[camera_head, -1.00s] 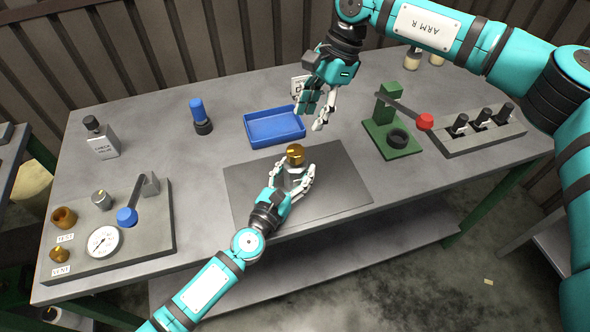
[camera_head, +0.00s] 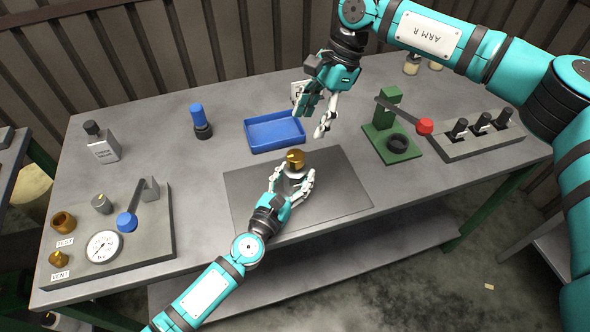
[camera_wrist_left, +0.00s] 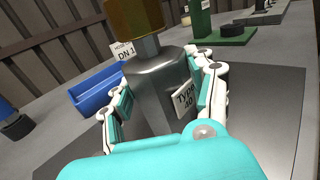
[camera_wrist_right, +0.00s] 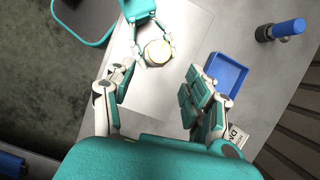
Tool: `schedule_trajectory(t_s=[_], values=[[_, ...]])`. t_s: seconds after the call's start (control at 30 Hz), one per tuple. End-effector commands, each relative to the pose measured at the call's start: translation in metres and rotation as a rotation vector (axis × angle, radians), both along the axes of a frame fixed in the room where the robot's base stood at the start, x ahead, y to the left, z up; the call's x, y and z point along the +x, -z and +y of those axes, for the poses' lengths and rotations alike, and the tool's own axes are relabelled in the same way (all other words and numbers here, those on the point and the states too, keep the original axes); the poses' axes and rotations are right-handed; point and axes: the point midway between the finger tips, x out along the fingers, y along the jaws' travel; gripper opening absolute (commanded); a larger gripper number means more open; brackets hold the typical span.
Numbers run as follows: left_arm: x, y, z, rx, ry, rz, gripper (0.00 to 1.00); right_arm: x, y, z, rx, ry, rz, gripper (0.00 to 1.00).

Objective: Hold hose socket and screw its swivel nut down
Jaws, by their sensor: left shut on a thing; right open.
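The hose socket shows in the left wrist view as a grey metal body (camera_wrist_left: 155,85) with a "Type 40" label. Its brass swivel nut (camera_wrist_left: 133,15) is on top, cut off by the frame edge. In the head view the brass nut (camera_head: 295,157) rises above my left gripper (camera_head: 297,184). That gripper is shut around the grey body, which stands upright over the dark mat (camera_head: 250,193). My right gripper (camera_head: 314,114) is open and empty, above and behind the socket. In the right wrist view the nut's round top (camera_wrist_right: 158,52) lies beyond its parted fingers.
A blue tray (camera_head: 275,144) lies behind the mat, close to my right gripper. A blue-and-black tool (camera_head: 201,120) stands left of it. A green stand (camera_head: 388,144) and a red-knobbed lever (camera_head: 425,125) are to the right. A gauge panel (camera_head: 145,248) is front left.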

Motion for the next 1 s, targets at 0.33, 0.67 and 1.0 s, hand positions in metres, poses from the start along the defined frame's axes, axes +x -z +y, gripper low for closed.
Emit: schedule_trajectory(t_s=[0.33,0.67,1.0], values=[[0.0,0.0,0.0,0.0,-0.001,0.0,0.01,0.006,0.012,-0.035,0.316,0.115,0.141,0.62],[0.0,0.0,0.0,0.0,0.001,0.0,0.01,0.002,0.032,-0.027,0.377,0.136,0.157,0.62],[0.0,0.0,0.0,0.0,0.0,0.0,0.01,-0.012,0.079,0.018,0.375,0.137,0.157,0.62]])
